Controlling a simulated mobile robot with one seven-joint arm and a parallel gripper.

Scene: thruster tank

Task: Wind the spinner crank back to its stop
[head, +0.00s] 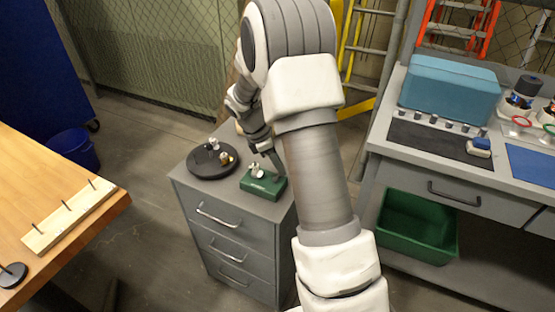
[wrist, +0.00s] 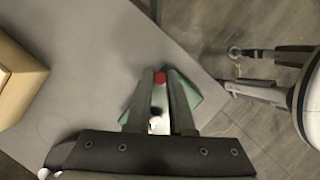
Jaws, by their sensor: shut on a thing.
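A small green box (head: 263,184) with a pale metal fitting (head: 257,171) on top sits on the grey drawer cabinet, near its front right; it looks like the spinner with the crank. My gripper (head: 272,158) reaches down to it from behind. In the wrist view, the two fingers of my gripper (wrist: 160,80) are closed around a red knob (wrist: 160,77), which looks like the crank's handle. The green base (wrist: 187,92) shows below and beside the fingers. The crank arm is mostly hidden by the fingers, so its angle cannot be told.
A black round tray (head: 198,172) with several small metal pieces stands left of the green box on the grey cabinet (head: 225,240). A wooden table (head: 60,165) is at left. A workbench (head: 395,165) with a teal case (head: 450,88) and a green bin (head: 418,222) is at right.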

